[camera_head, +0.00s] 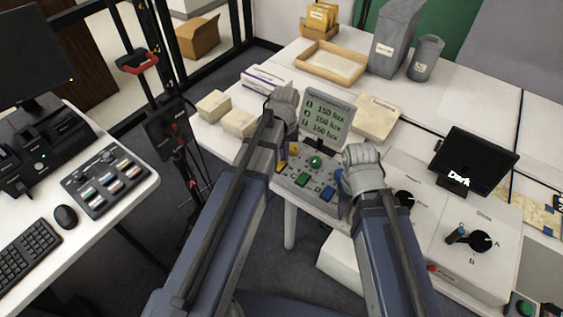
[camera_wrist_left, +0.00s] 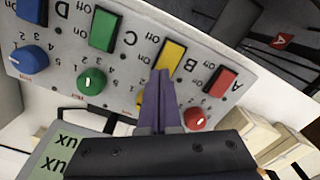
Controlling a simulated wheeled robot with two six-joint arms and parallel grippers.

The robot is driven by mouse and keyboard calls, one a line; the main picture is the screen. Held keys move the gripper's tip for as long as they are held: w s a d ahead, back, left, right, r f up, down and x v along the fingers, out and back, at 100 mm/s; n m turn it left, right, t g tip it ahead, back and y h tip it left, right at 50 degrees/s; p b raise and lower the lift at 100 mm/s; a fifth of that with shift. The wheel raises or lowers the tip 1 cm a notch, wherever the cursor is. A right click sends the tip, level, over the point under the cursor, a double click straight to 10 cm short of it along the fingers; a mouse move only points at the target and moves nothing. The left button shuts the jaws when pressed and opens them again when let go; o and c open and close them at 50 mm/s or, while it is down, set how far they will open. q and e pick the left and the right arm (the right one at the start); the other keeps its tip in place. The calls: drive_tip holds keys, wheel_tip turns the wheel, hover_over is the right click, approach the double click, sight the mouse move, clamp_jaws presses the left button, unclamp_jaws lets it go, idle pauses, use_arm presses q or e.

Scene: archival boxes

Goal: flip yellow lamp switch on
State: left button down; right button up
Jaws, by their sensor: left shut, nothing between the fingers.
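The yellow lamp switch (camera_wrist_left: 174,57) is a rectangular rocker on a grey control panel (camera_wrist_left: 130,72), seen upside down in the left wrist view, with On and Off printed beside it. My left gripper (camera_wrist_left: 161,76) is shut and empty. Its tips overlap the lower edge of the yellow switch in the picture; I cannot tell if they touch. In the head view, my left arm partly covers the yellow switch (camera_head: 281,164), and the left wrist (camera_head: 283,108) is beside the lux display. My right gripper (camera_head: 362,170) is over the panel's right side, its fingers hidden.
A red switch (camera_wrist_left: 221,82), a green switch (camera_wrist_left: 104,31) and a blue switch share the panel. A red knob (camera_wrist_left: 194,118), a green knob (camera_wrist_left: 92,81) and a blue knob (camera_wrist_left: 28,60) accompany them. The display (camera_head: 328,118) shows lux readings. Small boxes (camera_head: 239,122) stand left.

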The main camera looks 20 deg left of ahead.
use_arm(q)
drive_tip(key=shift+s+a+r+p, duration=0.1)
drive_tip(key=shift+s+r+p, duration=0.1)
drive_tip(key=shift+r+p, duration=0.75)
drive_tip(key=shift+a+r+p, duration=0.2)
drive_tip(key=shift+r+p, duration=0.65)
drive_tip(key=shift+r, duration=0.35)
drive_tip(key=shift+f, duration=0.1)
drive_tip(key=s+d+m+y, duration=0.1)
drive_tip(key=s+d+m, duration=0.4)
drive_tip(key=s+d, duration=0.5)
drive_tip(key=s, duration=0.4)
drive_tip(key=shift+d+m, duration=0.25)
drive_tip(key=shift+m, duration=0.15)
drive_tip(key=shift+s, duration=0.1)
